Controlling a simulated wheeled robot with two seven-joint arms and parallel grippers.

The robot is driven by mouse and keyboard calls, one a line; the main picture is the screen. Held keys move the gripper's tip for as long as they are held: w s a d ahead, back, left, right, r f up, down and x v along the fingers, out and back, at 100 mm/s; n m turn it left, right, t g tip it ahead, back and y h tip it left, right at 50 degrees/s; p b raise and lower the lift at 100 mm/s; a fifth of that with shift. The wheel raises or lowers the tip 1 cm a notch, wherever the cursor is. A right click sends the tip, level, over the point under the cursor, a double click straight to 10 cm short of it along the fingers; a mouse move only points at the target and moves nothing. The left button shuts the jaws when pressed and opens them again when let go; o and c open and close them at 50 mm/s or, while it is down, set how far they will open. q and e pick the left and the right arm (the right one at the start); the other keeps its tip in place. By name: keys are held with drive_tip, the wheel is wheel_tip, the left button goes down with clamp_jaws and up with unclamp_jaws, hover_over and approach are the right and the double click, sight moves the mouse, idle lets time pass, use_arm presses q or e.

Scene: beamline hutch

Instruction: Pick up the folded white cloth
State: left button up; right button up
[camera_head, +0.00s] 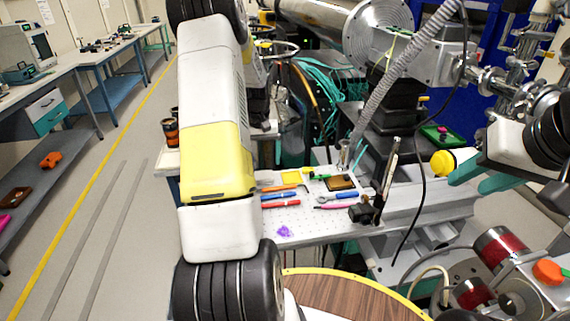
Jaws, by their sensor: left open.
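I cannot make out a folded white cloth anywhere in the head view. My left arm, white with a yellow band and black joints, crosses the view from top to bottom and covers part of the worktop behind it. Neither gripper's fingers can be made out, so I cannot place either gripper relative to the cloth.
A yellow-rimmed wooden surface (345,296) is in front. The left aisle floor (125,225) is clear.

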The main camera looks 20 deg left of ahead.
sight(263, 174)
use_arm(q)
wheel_tip(263, 174, down, 6)
drive_tip(key=shift+d+f, duration=0.1)
drive_tip(key=shift+d, duration=0.05)
drive_tip(key=c, duration=1.4)
drive_tip(key=shift+r, duration=0.25)
wheel_tip(263, 174, up, 4)
drive_tip(key=shift+f, duration=0.25)
drive_tip(key=s+d, duration=0.2)
drive_tip(key=s, duration=0.2)
drive_tip(key=s+d+r, duration=0.1)
drive_tip(key=s+d, duration=0.2)
drive_tip(key=s, duration=0.2)
drive_tip(key=s+d, duration=0.3)
drive_tip(key=s, duration=0.1)
drive_tip(key=shift+s+d+r, duration=0.15)
drive_tip(key=shift+s+d, duration=0.05)
drive_tip(key=shift+s, duration=0.15)
